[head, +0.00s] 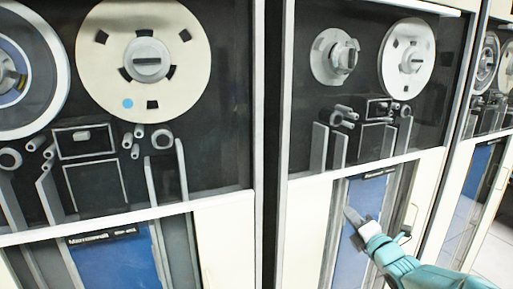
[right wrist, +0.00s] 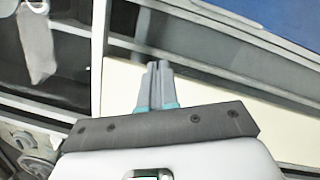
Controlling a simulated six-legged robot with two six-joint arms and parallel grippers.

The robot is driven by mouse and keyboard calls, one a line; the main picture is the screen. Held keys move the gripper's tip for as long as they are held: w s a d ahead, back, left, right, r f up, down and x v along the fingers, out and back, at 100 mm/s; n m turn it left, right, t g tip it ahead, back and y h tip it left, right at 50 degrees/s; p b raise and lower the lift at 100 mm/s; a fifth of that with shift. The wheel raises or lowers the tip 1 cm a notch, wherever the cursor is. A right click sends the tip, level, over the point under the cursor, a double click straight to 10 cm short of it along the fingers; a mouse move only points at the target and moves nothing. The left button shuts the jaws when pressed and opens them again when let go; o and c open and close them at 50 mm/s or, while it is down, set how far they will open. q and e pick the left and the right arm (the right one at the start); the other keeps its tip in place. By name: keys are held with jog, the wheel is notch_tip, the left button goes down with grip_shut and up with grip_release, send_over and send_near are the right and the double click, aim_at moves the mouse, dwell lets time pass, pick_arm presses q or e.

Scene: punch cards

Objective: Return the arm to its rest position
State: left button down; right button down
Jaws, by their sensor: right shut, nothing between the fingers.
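My right arm comes in from the lower right of the head view, teal and grey. Its gripper (head: 350,216) is in front of the blue panel (head: 372,190) of the second tape cabinet. In the right wrist view the gripper (right wrist: 157,66) has its two grey fingers side by side and shut, with nothing between them. Behind them are a cream panel and dark frame edges. My left gripper is not in either view.
Tall tape cabinets stand close in front, with reels (head: 145,60) behind dark upper windows. A light frame rail (head: 120,217) runs below the windows. A pale tiled floor (head: 495,250) shows at the far right.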

jog(key=s+a+f+m+g, duration=0.35)
jog(key=s+f, duration=0.25)
jog(key=f, duration=0.4)
jog(key=s+a+f+m+g, duration=0.2)
jog(key=s+a+f+m, duration=0.25)
jog(key=f, duration=0.55)
jog(key=s+a+f+m+g, duration=0.35)
jog(key=s+f, duration=0.25)
jog(key=f, duration=0.4)
jog(key=s+a+f+m+g, duration=0.1)
jog(key=s+f+m+g, duration=0.1)
jog(key=s+m, duration=0.3)
jog(key=s+a+f+m+g, duration=0.1)
jog(key=s+f+m+g, duration=0.2)
jog(key=s, duration=1)
jog(key=s+a+f+m+g+h, duration=0.1)
jog(key=s+f+m+g, duration=0.2)
jog(key=s+m, duration=0.6)
jog(key=shift+s+f+g+p, duration=0.15)
jog(key=shift+s+g+p, duration=0.2)
jog(key=shift+g+p, duration=0.1)
